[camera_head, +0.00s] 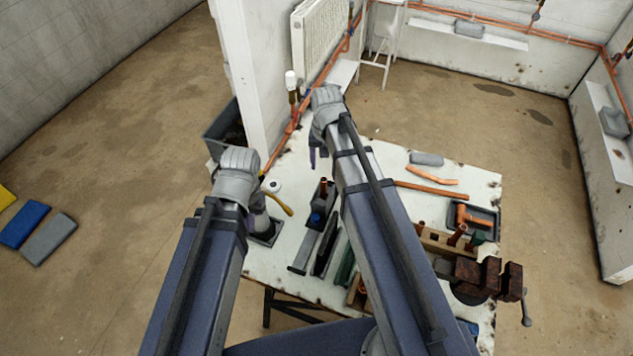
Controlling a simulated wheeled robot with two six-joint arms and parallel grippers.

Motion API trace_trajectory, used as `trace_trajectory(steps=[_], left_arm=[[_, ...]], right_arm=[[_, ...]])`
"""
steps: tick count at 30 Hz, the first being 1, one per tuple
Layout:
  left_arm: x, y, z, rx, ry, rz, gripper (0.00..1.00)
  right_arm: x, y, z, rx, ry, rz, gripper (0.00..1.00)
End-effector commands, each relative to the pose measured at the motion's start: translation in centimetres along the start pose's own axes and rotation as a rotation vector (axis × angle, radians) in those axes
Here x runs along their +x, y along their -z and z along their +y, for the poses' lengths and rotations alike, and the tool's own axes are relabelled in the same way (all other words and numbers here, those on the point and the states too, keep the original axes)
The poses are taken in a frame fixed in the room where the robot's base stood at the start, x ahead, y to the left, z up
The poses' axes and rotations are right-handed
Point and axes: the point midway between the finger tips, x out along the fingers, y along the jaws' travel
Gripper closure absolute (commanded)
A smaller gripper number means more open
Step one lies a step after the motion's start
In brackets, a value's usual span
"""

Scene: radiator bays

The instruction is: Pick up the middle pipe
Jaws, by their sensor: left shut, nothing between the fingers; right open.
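A wooden block (436,242) stands on the right part of the white worktable (290,170). Short upright copper pipes show at it: one at its left end (421,229) and one further right (457,235). I cannot tell for sure which pipe is the middle one, as my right arm and the vise crowd this area. My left gripper (262,222) is shut and empty over the table's left side. My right gripper (316,152) is open and empty near the table's far left edge, away from the block.
A rusty vise (477,274) sits at the right front corner. A longer copper pipe (432,189) and a bent one (432,175) lie behind the block. A dark tray (485,222) holds a copper fitting. Dark tools (326,243) lie between my arms.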

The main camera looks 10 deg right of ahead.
Motion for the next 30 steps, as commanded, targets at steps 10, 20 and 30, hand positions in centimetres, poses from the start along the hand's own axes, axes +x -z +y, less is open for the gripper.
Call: trace_trajectory(steps=[10,20,30], left_arm=[[2.3,0.1,0.2,0.001,0.000,0.000,1.00],[3.0,0.2,0.3,0.001,0.000,0.000,1.00],[6.8,0.4,0.6,0.000,0.000,0.000,1.00]], right_arm=[[2.3,-0.1,0.0,-0.002,0.000,0.000,0.38],[3.0,-0.1,0.0,-0.002,0.000,0.000,0.38],[6.8,-0.5,-0.1,-0.002,0.000,0.000,0.38]])
